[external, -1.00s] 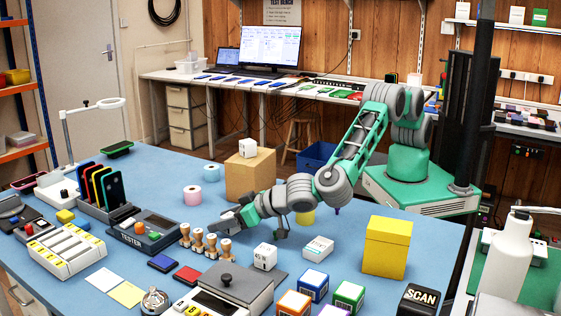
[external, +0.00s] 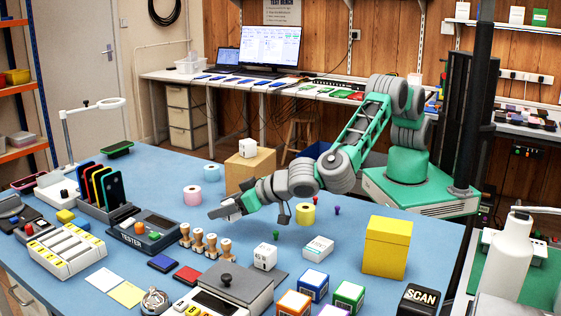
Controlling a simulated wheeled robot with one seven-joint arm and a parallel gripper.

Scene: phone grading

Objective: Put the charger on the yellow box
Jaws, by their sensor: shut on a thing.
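The yellow box (external: 386,247) stands upright on the right part of the blue table, with its lid on top. My gripper (external: 224,210) is above the table, left of the cardboard box's front and behind the wooden stamps. It is shut on a small pale thing at its tip, mostly hidden by the fingers; I cannot tell surely that it is the charger. It is well to the left of the yellow box. A white cube with dark marks (external: 265,256) sits on the table, and a similar white cube (external: 248,148) sits on the cardboard box.
The cardboard box (external: 250,172) stands behind my arm. Wooden stamps (external: 198,241), a flat white box (external: 318,248) and a yellow roll (external: 305,214) stand nearby. Several coloured boxes (external: 313,285) and a scan block (external: 418,299) are in front of the yellow box.

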